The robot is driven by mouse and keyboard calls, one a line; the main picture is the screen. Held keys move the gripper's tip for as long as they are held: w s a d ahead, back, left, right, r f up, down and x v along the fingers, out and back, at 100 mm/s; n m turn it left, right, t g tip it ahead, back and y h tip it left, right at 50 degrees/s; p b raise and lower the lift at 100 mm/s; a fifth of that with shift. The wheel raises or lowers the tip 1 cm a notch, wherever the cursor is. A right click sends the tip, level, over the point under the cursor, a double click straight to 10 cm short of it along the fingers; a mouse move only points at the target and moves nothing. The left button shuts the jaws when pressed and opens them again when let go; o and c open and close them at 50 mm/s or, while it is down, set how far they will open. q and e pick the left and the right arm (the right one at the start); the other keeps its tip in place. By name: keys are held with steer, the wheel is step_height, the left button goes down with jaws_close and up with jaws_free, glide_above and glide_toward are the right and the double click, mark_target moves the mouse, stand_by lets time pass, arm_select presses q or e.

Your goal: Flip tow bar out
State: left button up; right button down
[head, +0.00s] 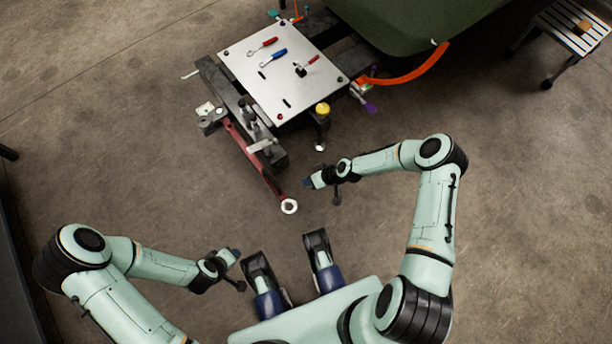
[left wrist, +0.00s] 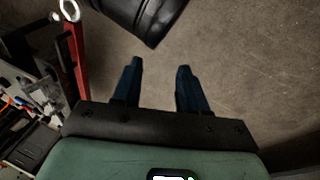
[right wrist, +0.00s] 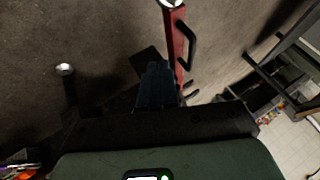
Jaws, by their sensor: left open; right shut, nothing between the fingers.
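The red tow bar (head: 250,160) extends from the front of the cart toward me, with a pale ring (head: 289,206) at its end. My right gripper (head: 310,182) is beside the ring end, to its right. In the right wrist view its fingers (right wrist: 157,68) are shut together and empty, close to the red bar (right wrist: 178,45); I cannot tell whether they touch it. A black handle (right wrist: 191,42) stands on the bar there. My left gripper (head: 234,254) is away from the bar, lower left. Its fingers (left wrist: 160,68) are open and empty; the bar (left wrist: 75,60) shows at left.
The cart's metal top plate (head: 262,90) carries several hand tools. A yellow-topped post (head: 322,110) stands at its right front corner. A dark green body (head: 410,20) with an orange strip (head: 415,70) is behind. A slatted stand (head: 575,30) is at the upper right.

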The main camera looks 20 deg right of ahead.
arm_select(q)
steer(key=shift+s+a+f+g+b, duration=0.1)
steer(key=shift+s+a+f+b, duration=0.15)
steer(key=shift+f, duration=0.35)
steer(key=shift+s+a+f+g+b, duration=0.1)
steer(key=shift+a+f+b, duration=0.1)
steer(key=shift+f+b, duration=0.3)
steer(key=shift+s+a+f+g+b, duration=0.1)
steer(key=shift+s+a+f+b, duration=0.1)
steer(key=shift+f, duration=0.45)
arm_select(e)
steer(key=w+a+f, duration=0.2)
steer(key=a+f, duration=0.3)
steer(key=a, duration=0.2)
steer(key=shift+a+f, duration=0.3)
steer(key=shift+f, duration=0.05)
arm_select(q)
steer(key=shift+w, duration=0.1)
arm_select(e)
steer(key=shift+a, duration=0.1)
